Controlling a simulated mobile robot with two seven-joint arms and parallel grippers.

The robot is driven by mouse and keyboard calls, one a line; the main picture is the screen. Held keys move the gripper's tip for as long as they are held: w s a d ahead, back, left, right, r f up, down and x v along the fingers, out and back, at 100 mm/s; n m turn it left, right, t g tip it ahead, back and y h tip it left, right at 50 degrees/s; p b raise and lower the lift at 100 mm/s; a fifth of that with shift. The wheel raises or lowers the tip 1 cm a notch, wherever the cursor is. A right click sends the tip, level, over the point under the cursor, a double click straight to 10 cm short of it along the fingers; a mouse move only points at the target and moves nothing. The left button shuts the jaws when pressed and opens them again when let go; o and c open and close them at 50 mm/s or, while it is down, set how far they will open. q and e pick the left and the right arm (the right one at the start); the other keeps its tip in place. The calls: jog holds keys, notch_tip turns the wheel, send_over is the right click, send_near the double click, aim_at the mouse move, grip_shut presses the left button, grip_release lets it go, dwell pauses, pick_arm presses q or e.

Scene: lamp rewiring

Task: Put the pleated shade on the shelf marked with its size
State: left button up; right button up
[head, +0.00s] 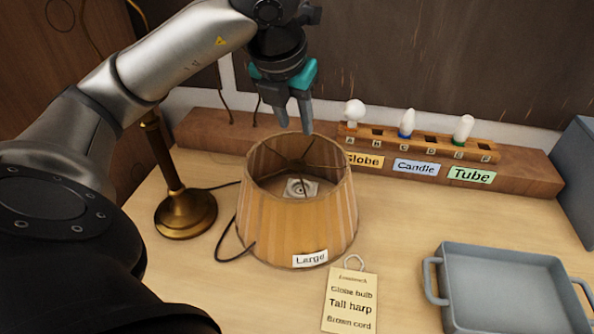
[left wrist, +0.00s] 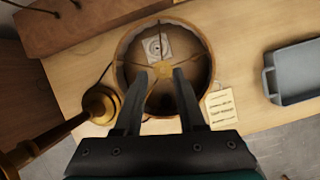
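The pleated shade (head: 297,229) is tan, stands upright on the wooden bench and carries a label reading "Large". Its open top shows spokes inside, with a pale square fitting visible through it. My left gripper (head: 294,126) is above the back rim of the shade in the head view, pointing down, with its fingers apart. In the left wrist view the two fingers (left wrist: 165,75) are spread over the shade's round opening (left wrist: 207,60), with nothing clearly held between them. No marked shelf shows in either view. My right gripper is not in view.
A brass lamp base (head: 186,213) stands left of the shade, with a dark cord. A bulb rack (head: 420,142) with Globe, Candle and Tube labels is behind. A paper tag (head: 350,301) lies in front, and a grey tray (head: 510,290) sits at right.

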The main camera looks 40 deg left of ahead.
aim_at(303, 156)
pick_arm(q)
jog(key=b+x, duration=0.1)
jog(key=x, duration=0.8)
jog(key=shift+w+f, duration=0.1)
jog(key=shift+f, duration=0.25)
jog(key=shift+x, duration=2.65)
jog(key=shift+d, duration=0.2)
jog(key=shift+c, duration=0.3)
grip_shut()
